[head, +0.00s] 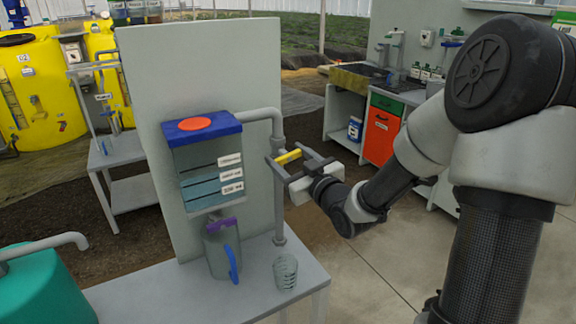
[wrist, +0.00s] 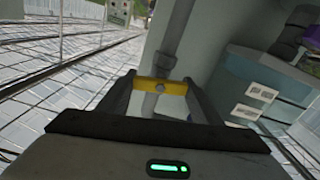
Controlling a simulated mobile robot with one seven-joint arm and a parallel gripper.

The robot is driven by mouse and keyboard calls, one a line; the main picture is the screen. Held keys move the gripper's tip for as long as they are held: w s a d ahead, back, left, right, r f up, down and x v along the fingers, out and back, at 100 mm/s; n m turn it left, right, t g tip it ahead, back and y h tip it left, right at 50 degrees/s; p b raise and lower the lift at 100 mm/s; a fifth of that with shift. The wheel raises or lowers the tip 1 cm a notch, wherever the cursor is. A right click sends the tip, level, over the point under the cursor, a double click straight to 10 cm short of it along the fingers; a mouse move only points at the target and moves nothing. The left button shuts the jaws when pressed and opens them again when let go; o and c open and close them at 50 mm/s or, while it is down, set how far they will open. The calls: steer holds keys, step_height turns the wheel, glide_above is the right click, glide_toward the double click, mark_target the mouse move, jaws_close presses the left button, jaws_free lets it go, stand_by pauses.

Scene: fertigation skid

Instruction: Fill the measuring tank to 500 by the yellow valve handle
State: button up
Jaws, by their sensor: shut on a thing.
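The measuring tank (head: 202,180) is a clear box with a blue lid and a red disc on top, mounted on a grey panel. Three white labels mark its side; their print is too small to read surely. Bluish liquid shows in its lower part, with the surface about level with the middle label. The yellow valve handle (head: 288,157) sits on the grey pipe right of the tank. My gripper (head: 287,158) is shut on the handle, one finger at each end. In the wrist view the yellow handle (wrist: 160,86) spans between my fingertips (wrist: 160,92).
Below the tank, a grey jug (head: 218,252) with a blue handle and a purple lever above it stand over the bench (head: 215,300). A clear beaker (head: 286,272) stands to its right. A teal tank (head: 42,288) is at lower left. Open floor lies right of the bench.

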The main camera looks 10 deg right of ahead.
steer(key=shift+n, duration=0.5)
steer(key=o, duration=1.1)
steer(key=shift+c, duration=0.2)
steer(key=shift+b, duration=0.3)
